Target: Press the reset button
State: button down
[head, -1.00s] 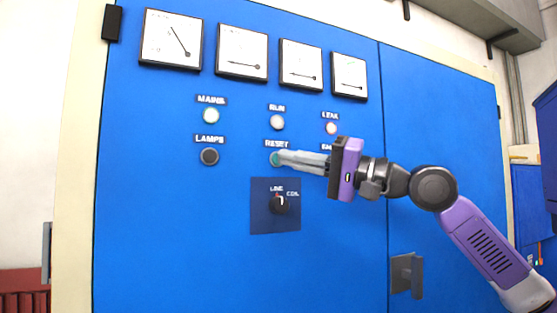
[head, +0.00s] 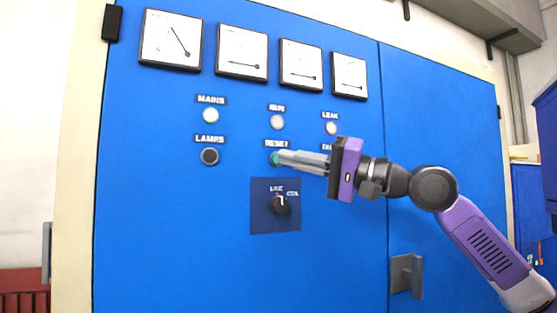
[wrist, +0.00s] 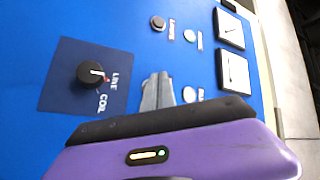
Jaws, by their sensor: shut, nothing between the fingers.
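A black rotary selector (head: 279,204) is just below the fingers. The LAMPS button (head: 209,156) is to the left, with the MAINS lamp (head: 210,115) above it. A lamp (head: 277,122) and the LEAK lamp (head: 331,128) are above my gripper. A door handle (head: 406,275) is lower right.

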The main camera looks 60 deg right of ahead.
dwell(0.4)
jog(key=shift+w+d, duration=0.2)
jog(key=shift+w, duration=0.15)
jog(key=shift+w+d+p, duration=0.25)
jog(key=shift+w+p, duration=0.1)
jog(key=shift+p, duration=0.05)
dwell(0.7)
jog(key=shift+s+a, duration=0.1)
jog(key=shift+s, duration=0.05)
jog(key=shift+s+a, duration=0.35)
jog(key=shift+s, duration=0.2)
jog(key=s+a, duration=0.1)
jog(key=s, duration=0.2)
jog(key=s+a, duration=0.1)
jog(key=shift+s+a+b, duration=0.15)
jog(key=shift+a+b, duration=0.15)
jog(key=shift+b, duration=0.05)
dwell(0.4)
dwell(0.8)
